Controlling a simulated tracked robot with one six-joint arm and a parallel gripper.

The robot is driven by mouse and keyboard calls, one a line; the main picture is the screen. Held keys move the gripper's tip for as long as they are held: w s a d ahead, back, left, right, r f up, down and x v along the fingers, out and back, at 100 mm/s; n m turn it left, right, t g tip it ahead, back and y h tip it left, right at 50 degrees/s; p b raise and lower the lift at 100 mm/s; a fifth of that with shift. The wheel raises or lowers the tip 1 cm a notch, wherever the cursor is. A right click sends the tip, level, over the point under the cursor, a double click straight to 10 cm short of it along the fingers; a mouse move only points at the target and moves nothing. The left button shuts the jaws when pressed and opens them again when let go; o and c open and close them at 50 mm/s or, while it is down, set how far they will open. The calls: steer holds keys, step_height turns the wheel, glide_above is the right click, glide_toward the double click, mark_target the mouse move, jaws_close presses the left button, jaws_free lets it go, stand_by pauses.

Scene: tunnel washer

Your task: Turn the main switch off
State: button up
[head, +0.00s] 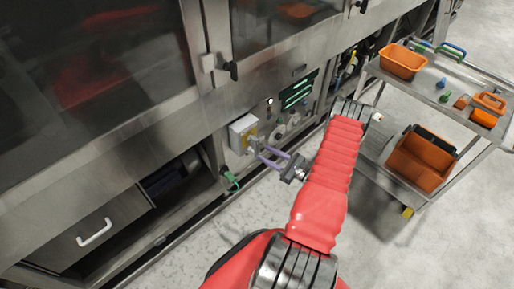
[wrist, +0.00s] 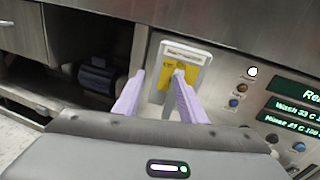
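The main switch is a pale grey box (head: 237,130) on the machine's front panel. In the wrist view, the box (wrist: 199,56) has a yellow plate (wrist: 168,77) and a light label strip on top. A small light knob (wrist: 179,71) sits on the plate, and its exact turn is hard to tell. My gripper (head: 262,154) is in front of the box, with its lavender fingers apart. In the wrist view, the gripper (wrist: 158,78) shows the knob between its fingertips, nearer the right one. Contact with the knob cannot be made out. The fingers partly hide the plate.
A green-lit display (head: 297,91) and several buttons are right of the switch. A green-handled valve (head: 231,178) is below it. A steel cart (head: 456,113) with orange bins (head: 403,61) stands close to my arm on the right. Floor in front of the machine is clear.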

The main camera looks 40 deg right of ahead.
mark_target(258, 148)
steer(key=s+d+f+m+h, duration=0.2)
steer(key=s+f+m+h, duration=0.1)
steer(key=f, duration=0.3)
steer(key=shift+s+d+t+h, duration=0.3)
steer(key=shift+s, duration=0.2)
steer(key=shift+r, duration=0.1)
steer(key=w, duration=1.4)
steer(key=shift+a, duration=0.25)
steer(key=shift+s, duration=0.1)
steer(key=shift+c, duration=0.2)
jaws_close()
